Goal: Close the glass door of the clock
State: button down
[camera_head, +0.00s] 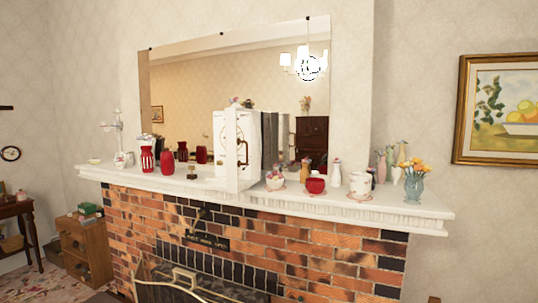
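A tall white clock-like case (249,177) stands near the middle of the white mantel (400,212), in front of the mirror. A narrow white upright panel (231,150) stands at its front and looks like its door, swung out and seen nearly edge-on. The glass cannot be made out at this size. Behind the panel, a white face with a dark emblem and a grey side show; I cannot tell how much of this is mirror reflection. My gripper is not in view.
Red vases (167,161) stand left of the case. A red bowl (315,185), a white mug (360,182) and a flower vase (414,184) stand to its right. Below are the brick fireplace (300,242) and a metal fire screen (175,288). A wooden cabinet (85,248) stands left.

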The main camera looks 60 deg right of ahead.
aim_at(231, 140)
jog(key=z, duration=1.8)
jog(key=k, duration=1.05)
jog(key=u, duration=0.75)
jog(key=i, duration=0.9)
jog(key=z, duration=0.2)
